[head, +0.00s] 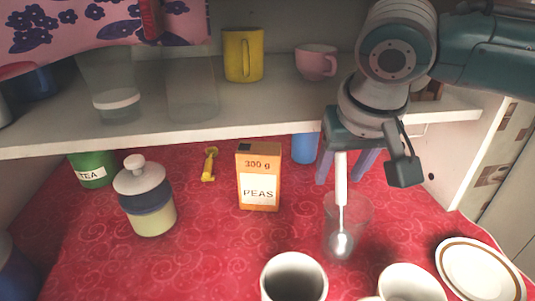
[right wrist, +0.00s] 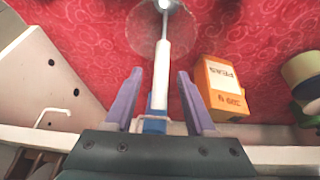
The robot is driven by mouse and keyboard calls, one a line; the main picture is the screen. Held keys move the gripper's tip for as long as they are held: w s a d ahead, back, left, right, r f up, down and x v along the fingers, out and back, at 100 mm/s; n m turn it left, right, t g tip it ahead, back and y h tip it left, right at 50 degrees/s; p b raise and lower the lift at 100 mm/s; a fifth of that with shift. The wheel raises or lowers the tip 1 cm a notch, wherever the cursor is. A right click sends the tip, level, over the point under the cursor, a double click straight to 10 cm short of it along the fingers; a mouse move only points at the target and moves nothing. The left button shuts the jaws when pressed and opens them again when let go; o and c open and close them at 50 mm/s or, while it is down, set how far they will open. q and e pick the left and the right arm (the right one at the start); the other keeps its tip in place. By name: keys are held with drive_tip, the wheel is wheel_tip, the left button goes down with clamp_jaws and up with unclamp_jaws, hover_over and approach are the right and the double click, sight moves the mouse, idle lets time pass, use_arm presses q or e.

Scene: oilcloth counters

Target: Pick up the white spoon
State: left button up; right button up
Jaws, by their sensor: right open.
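The white spoon (head: 341,182) has a white handle and a shiny bowl. It stands nearly upright, bowl down, in a clear glass (head: 365,212) on the red cloth. My right gripper (head: 340,180) points down over the glass with its purple fingers open, one on each side of the handle. In the right wrist view the spoon (right wrist: 162,50) runs between the open fingers (right wrist: 160,75), with a gap on both sides. The glass shows faintly there around the spoon's bowl. My left gripper is not in view.
An orange peas box (head: 259,178) stands left of the glass, and a blue cup (head: 304,148) stands behind. A shelf (head: 270,108) with a yellow mug (head: 243,55) and pink cup (head: 316,62) lies above. White cups (head: 294,278) and a plate (head: 480,268) are in front.

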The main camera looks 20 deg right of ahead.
drive_tip(key=shift+c, duration=0.3)
clamp_jaws()
idle(0.3)
